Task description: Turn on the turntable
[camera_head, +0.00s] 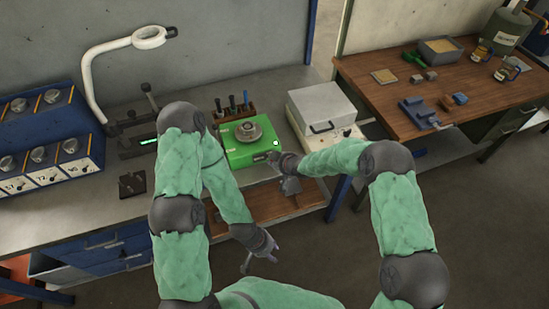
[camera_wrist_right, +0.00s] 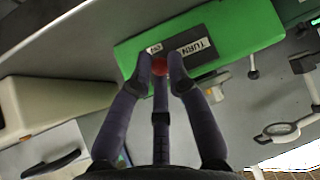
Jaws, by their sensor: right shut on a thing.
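The turntable is a green box (camera_head: 245,152) with a round grey metal disc (camera_head: 248,131) on top, on the left workbench. In the head view the right gripper (camera_head: 277,163) is at the box's front right corner. My left gripper (camera_head: 258,262) hangs low in front of the bench, fingers spread and empty.
A white lidded box (camera_head: 322,108) stands right of the turntable. A tool rack (camera_head: 235,110) is behind it. A white ring lamp (camera_head: 148,37) and blue units with knobs (camera_head: 45,150) are to the left. A wooden table (camera_head: 400,95) with small items stands at right.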

